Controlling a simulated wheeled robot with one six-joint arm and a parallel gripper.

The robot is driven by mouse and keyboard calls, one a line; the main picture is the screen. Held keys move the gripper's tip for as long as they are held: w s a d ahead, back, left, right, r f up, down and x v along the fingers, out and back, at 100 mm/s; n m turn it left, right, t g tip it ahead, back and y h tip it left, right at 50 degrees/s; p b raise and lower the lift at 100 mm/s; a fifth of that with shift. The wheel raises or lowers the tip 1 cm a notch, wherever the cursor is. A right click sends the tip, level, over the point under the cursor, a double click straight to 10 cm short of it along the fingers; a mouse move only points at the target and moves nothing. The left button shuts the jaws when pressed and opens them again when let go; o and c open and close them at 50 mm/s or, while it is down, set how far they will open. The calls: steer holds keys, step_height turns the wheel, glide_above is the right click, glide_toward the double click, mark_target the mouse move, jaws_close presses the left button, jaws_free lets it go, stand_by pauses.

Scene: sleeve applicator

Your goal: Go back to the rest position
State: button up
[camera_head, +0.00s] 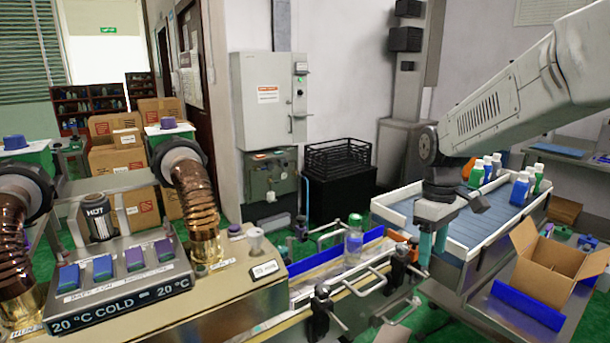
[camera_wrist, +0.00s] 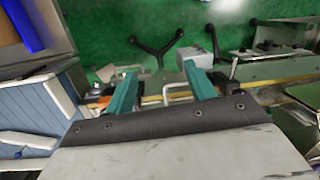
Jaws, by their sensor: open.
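My gripper (camera_head: 432,246) hangs from my grey arm at the right of the head view, with its teal fingers pointing down. It is at the near left corner of the blue conveyor, just right of the narrow rail line. In the wrist view my gripper (camera_wrist: 162,84) shows two teal fingers spread apart with nothing between them. Beyond the fingers are green floor and metal rails. A clear bottle (camera_head: 354,240) with a green cap stands on the narrow line, left of my gripper and apart from it.
A blue conveyor (camera_head: 470,222) with white walls carries several bottles (camera_head: 525,187) at its far end. An open cardboard box (camera_head: 552,268) stands at the right. A panel with copper hoses (camera_head: 197,200) is at the left. A black crate (camera_head: 338,157) stands behind.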

steer(key=s+r+m+t, duration=0.1)
steer(key=s+m, duration=0.3)
steer(key=s, duration=0.9)
steer(key=s+r+m+t, duration=0.2)
steer(key=s+r+m, duration=0.1)
steer(key=s, duration=1.1)
steer(key=shift+s+m, duration=0.2)
steer(key=shift+m, duration=0.3)
